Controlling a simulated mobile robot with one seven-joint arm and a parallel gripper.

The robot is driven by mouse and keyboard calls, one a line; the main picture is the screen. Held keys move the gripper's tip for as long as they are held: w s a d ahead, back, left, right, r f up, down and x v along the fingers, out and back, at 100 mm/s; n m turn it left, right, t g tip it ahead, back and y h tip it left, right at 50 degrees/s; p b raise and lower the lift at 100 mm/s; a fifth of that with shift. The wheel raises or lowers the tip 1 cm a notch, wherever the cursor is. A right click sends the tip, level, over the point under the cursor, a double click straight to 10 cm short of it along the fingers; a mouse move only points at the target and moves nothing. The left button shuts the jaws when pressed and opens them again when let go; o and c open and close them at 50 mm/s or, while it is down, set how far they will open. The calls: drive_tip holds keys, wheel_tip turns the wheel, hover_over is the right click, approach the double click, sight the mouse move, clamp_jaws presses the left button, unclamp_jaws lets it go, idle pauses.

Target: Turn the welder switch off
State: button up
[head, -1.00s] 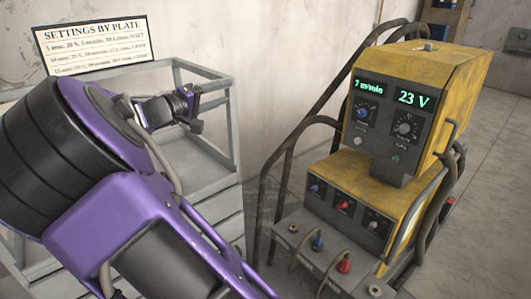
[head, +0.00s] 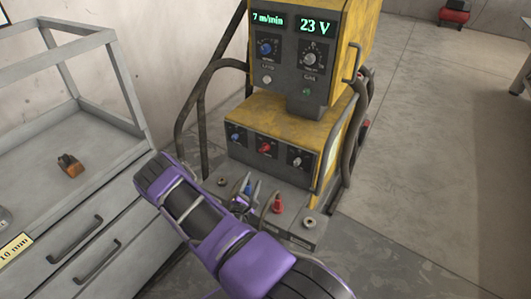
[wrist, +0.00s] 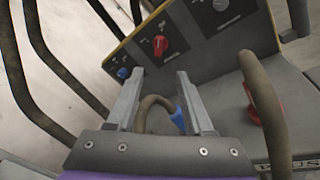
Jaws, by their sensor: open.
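The yellow welder (head: 285,125) stands at the centre of the head view. Its upper panel has green displays reading 7 m/min and 23 V. My gripper (wrist: 160,76) is open, with nothing held, near the lower panel. In the head view it is partly hidden by my arm.
A blue plug (wrist: 178,120) with a bent cable shows between and beside my fingers. A red plug (wrist: 254,115) and its thick cable are to the right. Dark tube rails (head: 200,95) flank the welder. A grey drawer cart (head: 110,225) stands left.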

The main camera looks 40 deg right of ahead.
sight(264, 150)
drive_tip(key=b+x, duration=0.2)
drive_tip(key=x, duration=1.4)
drive_tip(key=shift+w, duration=0.15)
drive_tip(key=shift+d+r, duration=0.1)
drive_tip(key=shift+d, duration=0.05)
clamp_jaws()
